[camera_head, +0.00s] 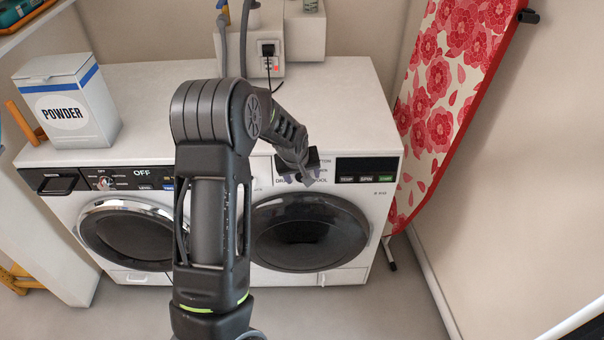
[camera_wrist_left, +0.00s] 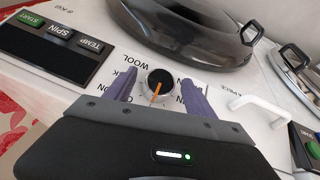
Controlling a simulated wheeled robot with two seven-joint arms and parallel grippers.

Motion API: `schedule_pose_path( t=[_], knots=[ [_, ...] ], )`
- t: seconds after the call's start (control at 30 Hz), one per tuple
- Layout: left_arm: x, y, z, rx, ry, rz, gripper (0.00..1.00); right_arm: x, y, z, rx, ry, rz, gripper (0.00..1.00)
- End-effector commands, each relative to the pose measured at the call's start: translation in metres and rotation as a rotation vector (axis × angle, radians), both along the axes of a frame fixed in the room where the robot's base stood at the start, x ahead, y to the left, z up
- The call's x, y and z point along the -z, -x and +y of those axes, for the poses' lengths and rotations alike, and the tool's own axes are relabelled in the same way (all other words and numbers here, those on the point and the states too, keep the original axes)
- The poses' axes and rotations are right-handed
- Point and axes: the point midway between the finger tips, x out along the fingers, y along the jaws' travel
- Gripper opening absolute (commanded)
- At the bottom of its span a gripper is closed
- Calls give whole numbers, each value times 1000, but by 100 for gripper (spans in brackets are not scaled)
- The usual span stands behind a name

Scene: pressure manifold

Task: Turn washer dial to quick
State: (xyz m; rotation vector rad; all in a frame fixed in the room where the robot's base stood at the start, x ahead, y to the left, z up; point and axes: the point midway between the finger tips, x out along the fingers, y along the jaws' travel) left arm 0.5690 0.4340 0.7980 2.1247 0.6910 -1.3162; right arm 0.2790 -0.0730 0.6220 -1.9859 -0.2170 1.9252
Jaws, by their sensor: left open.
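The right-hand washer (camera_head: 375,205) has a control panel with a dark display and buttons marked TEMP, SPIN and START. Its dial (camera_wrist_left: 160,82) shows in the left wrist view as a round dark knob with a pale rim and an orange pointer. The pointer is directed toward my gripper's body. My left gripper (camera_head: 300,181) is at this panel and hides the dial in the head view. In the wrist view its two purple fingers (camera_wrist_left: 157,84) are open, one on each side of the dial. I cannot tell whether they touch it. Only WOOL reads clearly around it; QUICK is not readable.
A second washer (camera_head: 130,210) with an OFF display stands to the left. A POWDER box (camera_head: 68,107) sits on the white top (camera_head: 345,105). A wall socket with cables (camera_head: 268,58) is behind. A red floral ironing board (camera_head: 450,90) leans at the right.

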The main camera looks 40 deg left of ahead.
Motion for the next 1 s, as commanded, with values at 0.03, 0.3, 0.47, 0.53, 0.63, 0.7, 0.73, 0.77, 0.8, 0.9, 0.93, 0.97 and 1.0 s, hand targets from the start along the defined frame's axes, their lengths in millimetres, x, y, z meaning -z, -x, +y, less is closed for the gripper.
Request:
schedule_pose_path(
  t=[0.03, 0.3, 0.47, 0.53, 0.63, 0.7, 0.73, 0.77, 0.8, 0.9, 0.93, 0.97, 1.0],
  knots=[
    [1, 0, 0, 0, 0, 0, 64, 0, 0, 0, 0, 0, 0, 0],
    [0, 0, 0, 0, -1, -1, 57, 0, 0, 0, 0, 0, 0, 0],
    [0, 0, 0, 0, -1, -1, 44, 0, 0, 0, 0, 0, 0, 0],
    [0, 0, 0, 0, -1, -1, 38, 0, 0, 0, 0, 0, 0, 0],
    [0, 0, 0, 0, -1, -1, 30, 0, 0, 0, 0, 0, 0, 0],
    [0, 0, 0, 0, -1, -1, 24, 0, 0, 0, 0, 0, 0, 0],
    [0, 0, 0, 0, -1, -1, 22, 0, 0, 0, 0, 0, 0, 0],
    [0, 0, 0, 0, -1, -1, 19, 0, 0, 0, 0, 0, 0, 0],
    [0, 0, 0, 0, -1, -1, 16, 0, 0, 0, 0, 0, 0, 0],
    [0, 0, 0, -1, 0, -1, 8, 0, 0, 0, 0, 0, 0, 0],
    [0, 0, 0, -1, 0, -1, 6, 0, 0, 0, 0, 0, 0, 0],
    [0, 0, 0, -1, 0, -1, 3, 0, 0, 0, 0, 0, 0, 0],
    [0, 0, 0, -1, 0, -1, 2, 0, 0, 0, 0, 0, 0, 0]
  ],
)
